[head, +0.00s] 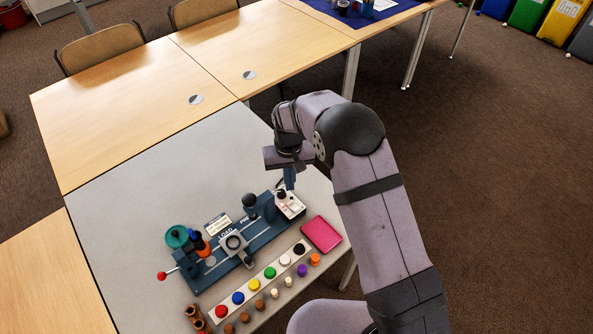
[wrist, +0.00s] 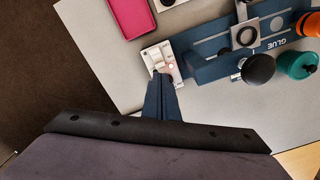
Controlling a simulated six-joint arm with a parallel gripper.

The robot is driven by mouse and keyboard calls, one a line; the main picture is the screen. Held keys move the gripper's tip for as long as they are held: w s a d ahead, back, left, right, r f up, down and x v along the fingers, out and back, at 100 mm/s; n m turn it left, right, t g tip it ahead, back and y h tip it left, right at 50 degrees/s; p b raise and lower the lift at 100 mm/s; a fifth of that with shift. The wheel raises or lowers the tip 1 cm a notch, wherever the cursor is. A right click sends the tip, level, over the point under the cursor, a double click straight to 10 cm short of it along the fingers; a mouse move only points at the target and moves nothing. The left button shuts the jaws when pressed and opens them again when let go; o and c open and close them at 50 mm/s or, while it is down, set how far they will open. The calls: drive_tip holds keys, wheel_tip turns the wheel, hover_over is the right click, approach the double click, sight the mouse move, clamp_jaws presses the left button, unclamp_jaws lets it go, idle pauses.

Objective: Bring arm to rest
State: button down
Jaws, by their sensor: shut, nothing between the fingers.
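My arm reaches in from the right in the head view, and my gripper (head: 289,184) points down over the right end of a blue fixture (head: 213,273). In the wrist view my gripper (wrist: 160,80) is shut, its blue fingers together with nothing seen between them.
A pink tray (head: 321,234) lies right of the fixture. A strip (head: 215,313) with several coloured discs and several small pegs lies in front. A teal round part (head: 177,236) stands at the fixture's left. The grey table (head: 130,190) is clear behind.

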drive_tip(key=s+d+f+n+g+h, duration=0.15)
drive_tip(key=s+d, duration=0.25)
drive_tip(key=s, duration=0.5)
drive_tip(key=s+d+f+g, duration=0.1)
drive_tip(key=s+d+g, duration=0.1)
drive_tip(key=s+d, duration=0.45)
drive_tip(key=s+d+r+m, duration=0.2)
drive_tip(key=s+d+r, duration=0.5)
drive_tip(key=s+r, duration=0.3)
drive_tip(key=d+r+t, duration=0.1)
drive_tip(key=w+d+r+m+t+y, duration=0.1)
drive_tip(key=w+d+r+m+t, duration=0.1)
drive_tip(key=shift+w+d+r+m+t+y, duration=0.15)
drive_tip(key=shift+d+r+m+t+y, duration=0.1)
drive_tip(key=shift+d+r, duration=0.15)
